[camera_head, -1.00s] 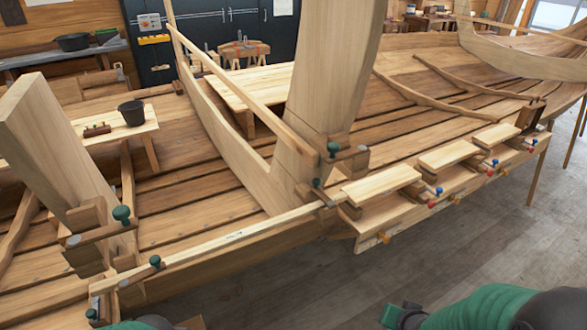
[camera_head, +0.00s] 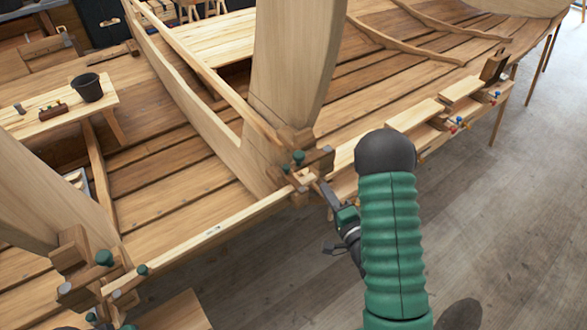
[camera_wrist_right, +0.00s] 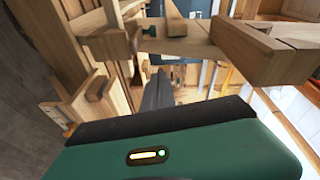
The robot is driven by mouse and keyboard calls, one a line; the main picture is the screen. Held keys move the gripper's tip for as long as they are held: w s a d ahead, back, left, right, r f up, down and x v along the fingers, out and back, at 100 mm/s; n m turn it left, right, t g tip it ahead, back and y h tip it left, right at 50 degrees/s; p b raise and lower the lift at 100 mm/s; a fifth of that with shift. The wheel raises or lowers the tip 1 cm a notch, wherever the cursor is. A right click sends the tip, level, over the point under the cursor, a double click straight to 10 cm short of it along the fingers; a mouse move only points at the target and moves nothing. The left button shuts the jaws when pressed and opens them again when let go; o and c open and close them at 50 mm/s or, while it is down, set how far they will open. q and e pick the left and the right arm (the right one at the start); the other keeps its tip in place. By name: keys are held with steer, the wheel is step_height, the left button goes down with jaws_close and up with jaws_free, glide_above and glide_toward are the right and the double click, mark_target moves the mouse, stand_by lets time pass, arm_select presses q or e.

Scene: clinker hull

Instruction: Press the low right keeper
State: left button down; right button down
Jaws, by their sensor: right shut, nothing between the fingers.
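Two green-knobbed wooden keepers sit at the foot of the right upright. The lower one (camera_head: 285,168) is at the plank's edge, just left of and below the upper one (camera_head: 298,157). My right gripper (camera_head: 322,186) reaches up from below, its dark fingers shut and empty, with the tips close to the wooden blocks beside the low right keeper. I cannot tell whether they touch. In the right wrist view the shut fingers (camera_wrist_right: 158,88) point toward wooden blocks and beams. The low keeper's knob is not clear there. My left gripper is out of view.
More green-knobbed keepers (camera_head: 104,258) stand at the left upright. A long pale strip (camera_head: 215,231) runs between the uprights. Short planks (camera_head: 414,115) and coloured clamps (camera_head: 455,126) line the edge at right. The floor (camera_head: 490,220) at right is clear.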

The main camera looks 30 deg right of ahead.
mark_target(294, 178)
steer(key=w+b, duration=0.1)
steer(key=w, duration=0.3)
steer(key=w+a+b, duration=0.1)
steer(key=w+b, duration=0.1)
steer(key=w, duration=0.1)
steer(key=w+f+b, duration=0.1)
steer(key=w+b, duration=0.1)
steer(key=w, duration=0.2)
steer(key=shift+w+a, duration=0.2)
steer(key=shift+w, duration=0.1)
steer(key=shift+a+f, duration=0.15)
steer(key=shift+a, duration=0.1)
steer(key=shift+s+a, duration=0.1)
steer(key=shift+b, duration=0.3)
